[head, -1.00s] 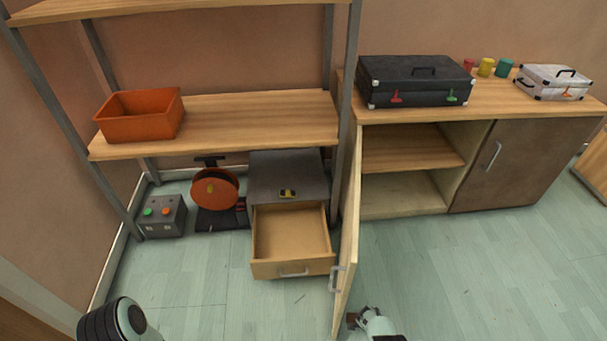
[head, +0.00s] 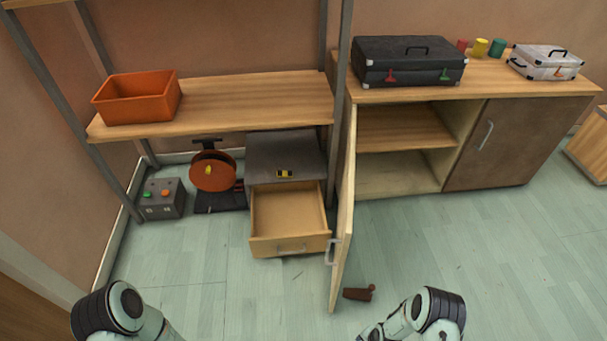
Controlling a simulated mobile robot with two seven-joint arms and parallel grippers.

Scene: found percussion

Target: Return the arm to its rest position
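My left arm (head: 123,308) shows at the bottom left edge as a dark rounded joint and a pale link; its gripper is out of the picture. My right arm (head: 438,308) shows at the bottom right as a bent, pale green link with dark bands. Its gripper cannot be made out in the picture. A small dark brown object (head: 357,294) with a raised end lies on the floor, just right of the open cabinet door (head: 345,215) and apart from the visible part of my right arm.
The drawer (head: 290,245) of the grey-topped unit stands open and empty. An orange bin (head: 138,108) is on the shelf. A black suitcase (head: 408,75), coloured cups and a white case (head: 545,68) stand on the cabinet.

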